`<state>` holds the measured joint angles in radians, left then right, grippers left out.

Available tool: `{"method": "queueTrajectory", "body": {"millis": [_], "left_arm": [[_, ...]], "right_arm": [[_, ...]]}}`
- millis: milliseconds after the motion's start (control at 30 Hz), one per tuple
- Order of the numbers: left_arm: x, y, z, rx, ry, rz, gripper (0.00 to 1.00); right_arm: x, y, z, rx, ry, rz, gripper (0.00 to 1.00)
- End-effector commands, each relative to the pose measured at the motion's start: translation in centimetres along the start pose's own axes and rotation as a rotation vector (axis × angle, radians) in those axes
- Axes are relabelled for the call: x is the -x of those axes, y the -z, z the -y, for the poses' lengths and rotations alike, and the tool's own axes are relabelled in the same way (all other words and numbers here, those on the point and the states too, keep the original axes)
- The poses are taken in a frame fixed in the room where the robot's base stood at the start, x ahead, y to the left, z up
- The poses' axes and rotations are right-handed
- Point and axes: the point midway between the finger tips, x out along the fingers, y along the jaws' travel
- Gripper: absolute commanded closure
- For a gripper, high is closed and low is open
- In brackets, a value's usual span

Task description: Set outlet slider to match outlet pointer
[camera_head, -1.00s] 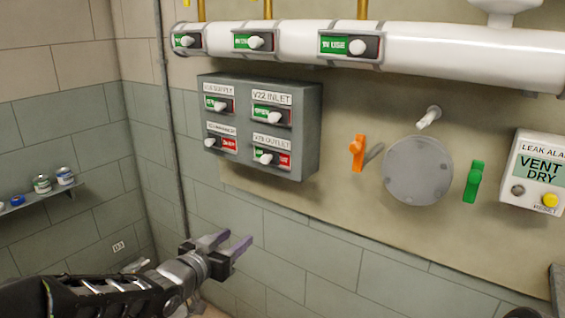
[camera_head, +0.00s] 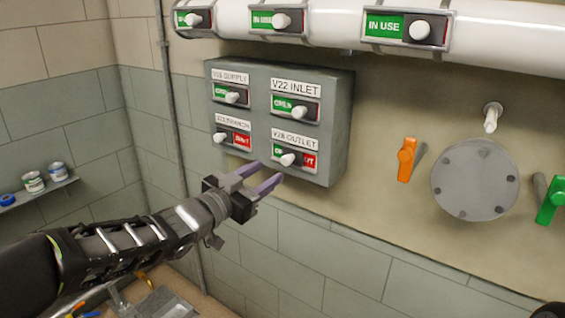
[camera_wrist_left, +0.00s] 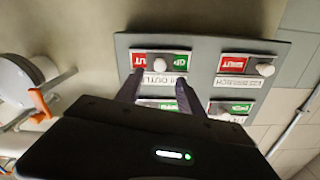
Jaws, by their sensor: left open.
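The outlet slider (camera_head: 309,161) is at the lower right of the grey panel (camera_head: 340,110), with green at left and red at right. Its white knob (camera_head: 289,159) sits around the middle, between the colours. My left gripper (camera_head: 268,172) is open and empty, its purple fingers just below and left of the knob in the head view. The upside-down left wrist view shows the outlet slider's knob (camera_wrist_left: 160,67) beyond and between the open fingertips (camera_wrist_left: 160,82); contact is not visible. I cannot identify an outlet pointer. My right gripper is not in view.
Other sliders stand close by on the panel, including the V22 inlet slider (camera_head: 296,108). To the right are an orange handle (camera_head: 406,160), a round grey cover (camera_head: 475,180) and a green handle (camera_head: 552,200). A white pipe (camera_head: 350,20) runs above.

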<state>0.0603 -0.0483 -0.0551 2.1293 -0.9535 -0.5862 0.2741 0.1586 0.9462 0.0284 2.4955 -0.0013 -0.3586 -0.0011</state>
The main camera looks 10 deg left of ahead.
Motion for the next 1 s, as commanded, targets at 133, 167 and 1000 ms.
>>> {"method": "queueTrajectory", "body": {"millis": [133,167,1000], "left_arm": [[-1.8,0.0,-0.1,0.001,-0.002,0.001,0.55],[-2.2,0.0,-0.1,0.001,-0.003,0.001,0.55],[-7.3,0.0,0.0,0.0,0.0,0.0,0.68]], "right_arm": [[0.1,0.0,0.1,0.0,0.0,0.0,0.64],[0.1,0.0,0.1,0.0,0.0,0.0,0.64],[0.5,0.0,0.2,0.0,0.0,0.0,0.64]]}}
